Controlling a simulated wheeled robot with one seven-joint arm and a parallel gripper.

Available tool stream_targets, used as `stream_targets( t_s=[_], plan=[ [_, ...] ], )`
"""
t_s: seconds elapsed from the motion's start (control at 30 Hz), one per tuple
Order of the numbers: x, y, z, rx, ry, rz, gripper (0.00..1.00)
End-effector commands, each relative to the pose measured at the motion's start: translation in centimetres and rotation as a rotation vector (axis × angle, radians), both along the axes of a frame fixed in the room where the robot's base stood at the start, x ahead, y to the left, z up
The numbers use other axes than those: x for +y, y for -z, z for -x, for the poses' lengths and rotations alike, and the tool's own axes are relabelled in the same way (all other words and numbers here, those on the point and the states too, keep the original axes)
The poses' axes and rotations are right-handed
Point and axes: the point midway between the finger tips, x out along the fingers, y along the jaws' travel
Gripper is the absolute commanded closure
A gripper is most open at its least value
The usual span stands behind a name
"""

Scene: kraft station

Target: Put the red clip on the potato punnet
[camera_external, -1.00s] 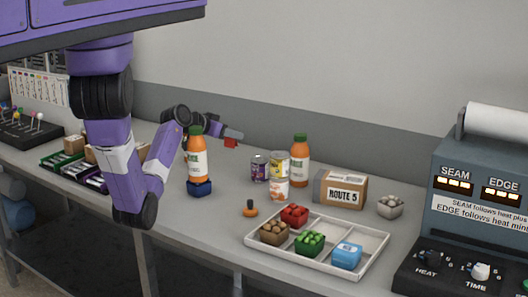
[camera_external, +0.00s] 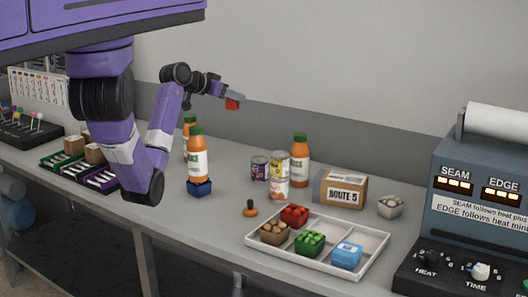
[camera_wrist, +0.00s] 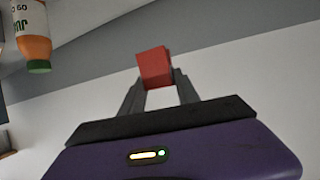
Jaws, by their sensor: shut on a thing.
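My gripper (camera_external: 231,99) is shut on the red clip (camera_external: 233,104), a small red block. It holds the clip in the air above the bench, higher than the bottles. In the wrist view the clip (camera_wrist: 153,66) sits between the tips of the two grey fingers. The potato punnet (camera_external: 274,232), brown with round tan potatoes, stands in the left part of the white tray (camera_external: 318,275), below and to the right of my gripper. Nothing hides the potatoes.
The tray also holds a red punnet (camera_external: 294,215), a green punnet (camera_external: 310,243) and a blue one (camera_external: 347,255). Orange bottles (camera_external: 197,158), (camera_external: 300,163), cans (camera_external: 279,165), a cardboard box (camera_external: 340,189) and a small orange-topped object (camera_external: 250,208) stand around. A sealing machine (camera_external: 475,190) is at right.

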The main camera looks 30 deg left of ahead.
Motion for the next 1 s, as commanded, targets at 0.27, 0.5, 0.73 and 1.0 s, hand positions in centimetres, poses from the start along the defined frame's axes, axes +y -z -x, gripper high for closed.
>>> stream_targets(
  t_s=[0.27,0.5,0.73,1.0],
  plan=[
    [-10.3,-0.3,0.9,-0.001,0.168,0.000,1.00],
    [-21.0,-1.8,6.0,-0.002,0.408,0.000,1.00],
    [-29.4,-3.4,13.4,-0.002,0.662,0.000,1.00],
    [-35.8,-5.2,24.3,-0.002,0.980,-0.001,1.00]
  ],
)
